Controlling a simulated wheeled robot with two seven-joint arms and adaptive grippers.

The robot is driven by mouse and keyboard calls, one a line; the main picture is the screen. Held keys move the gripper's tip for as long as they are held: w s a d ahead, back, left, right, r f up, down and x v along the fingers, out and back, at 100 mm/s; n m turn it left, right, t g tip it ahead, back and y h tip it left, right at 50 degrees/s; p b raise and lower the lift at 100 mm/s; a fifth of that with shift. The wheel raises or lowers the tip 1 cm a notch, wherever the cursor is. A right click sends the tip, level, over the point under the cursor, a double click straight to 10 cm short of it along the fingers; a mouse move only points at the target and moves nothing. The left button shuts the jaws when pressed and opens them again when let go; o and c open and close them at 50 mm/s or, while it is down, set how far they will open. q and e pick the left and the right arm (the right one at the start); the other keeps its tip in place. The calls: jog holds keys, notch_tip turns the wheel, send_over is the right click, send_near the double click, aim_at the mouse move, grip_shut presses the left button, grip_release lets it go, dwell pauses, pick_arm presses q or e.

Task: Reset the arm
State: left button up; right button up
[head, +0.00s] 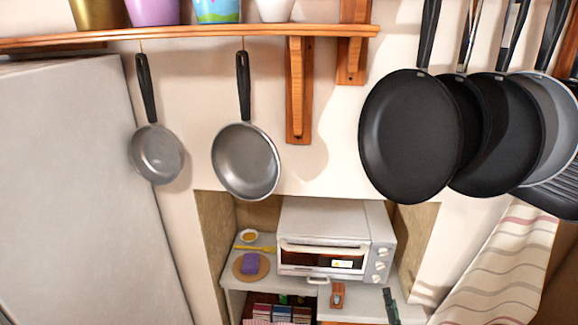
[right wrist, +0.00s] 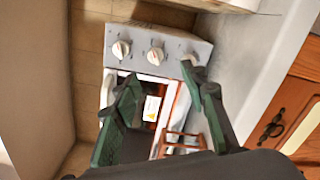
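My right gripper (head: 390,305) shows at the bottom edge of the head view, in front of the counter and to the right of a small wooden object. In the right wrist view its two dark green fingers (right wrist: 160,75) stand apart, with nothing visible between their tips. They point toward the white toaster oven (head: 325,240), whose knobbed panel (right wrist: 155,55) lies beyond them. The small wooden object (head: 338,294) sits on the counter before the oven; it also shows in the wrist view (right wrist: 180,142). My left gripper is in neither view.
Several dark pans (head: 408,140) hang at the upper right, and two smaller pans (head: 245,160) hang under a wooden shelf (head: 200,32). A grey fridge-like cabinet (head: 80,190) stands at left. A striped cloth (head: 505,265) hangs at right. A round board (head: 251,275) lies left of the oven.

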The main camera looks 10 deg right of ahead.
jog(key=s+d+f+m+g, duration=0.3)
jog(key=s+f+m+g, duration=0.4)
jog(key=s+f+m, duration=0.65)
jog(key=s+a+f+m+g+y, duration=0.1)
jog(key=s+a+f+m+g, duration=0.15)
jog(key=s, duration=0.45)
jog(key=s+a+f+m+g+y, duration=0.1)
jog(key=s+a+m+g, duration=0.1)
jog(key=s+a, duration=0.35)
jog(key=s+a+f+m+g+y, duration=0.2)
jog(key=s, duration=0.6)
notch_tip(320, 180, down, 29)
jog(key=s+g, duration=0.1)
jog(key=s+f+n+g, duration=0.1)
jog(key=s+f, duration=1.8)
jog(key=s, duration=0.1)
jog(key=shift+a+f+g+b, duration=0.2)
jog(key=shift+a+g+b, duration=0.15)
jog(key=shift+a+b, duration=0.1)
